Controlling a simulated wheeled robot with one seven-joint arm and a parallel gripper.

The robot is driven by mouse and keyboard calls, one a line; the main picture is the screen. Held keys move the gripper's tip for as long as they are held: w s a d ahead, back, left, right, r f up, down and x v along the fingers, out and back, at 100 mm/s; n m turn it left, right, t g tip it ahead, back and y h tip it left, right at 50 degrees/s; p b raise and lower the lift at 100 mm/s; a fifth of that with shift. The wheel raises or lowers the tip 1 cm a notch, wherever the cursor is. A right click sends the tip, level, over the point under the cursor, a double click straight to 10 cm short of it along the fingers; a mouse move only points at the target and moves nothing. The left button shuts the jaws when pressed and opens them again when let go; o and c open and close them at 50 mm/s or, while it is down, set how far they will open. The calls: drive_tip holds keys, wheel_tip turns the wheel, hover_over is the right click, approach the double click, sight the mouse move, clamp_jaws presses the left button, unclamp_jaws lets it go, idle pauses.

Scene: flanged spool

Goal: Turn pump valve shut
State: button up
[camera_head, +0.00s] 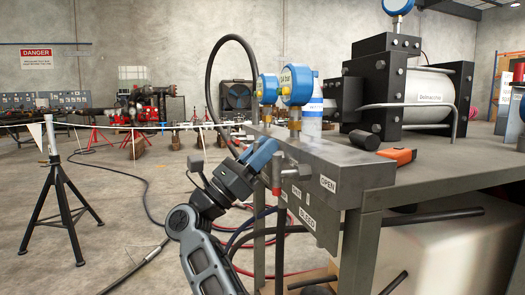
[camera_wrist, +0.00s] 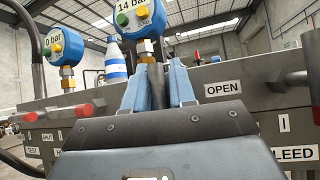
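My gripper (camera_head: 262,152) is at the front face of the grey valve block (camera_head: 345,162). In the wrist view its two blue fingers (camera_wrist: 160,85) stand either side of a narrow grey-brown bar (camera_wrist: 156,86), which looks like a valve handle. I cannot tell whether both fingers touch it. An OPEN label (camera_wrist: 223,89) is just right of the fingers. A SHUT label (camera_wrist: 47,138) is at the far left, near a red-tipped handle (camera_wrist: 85,110). My gripper body hides the block's middle, and I see no pump label.
Two blue gauges stand on the block; in the wrist view the left one (camera_wrist: 60,43) reads 0 bar, the right one (camera_wrist: 138,15) 14 bar. Another red-tipped handle (camera_wrist: 299,80) is at right. A black hose (camera_head: 210,75) arches behind my arm. A black stand (camera_head: 62,195) is at left.

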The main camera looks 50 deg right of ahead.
drive_tip(key=o, duration=0.3)
drive_tip(key=v, duration=0.8)
drive_tip(key=shift+p, duration=0.4)
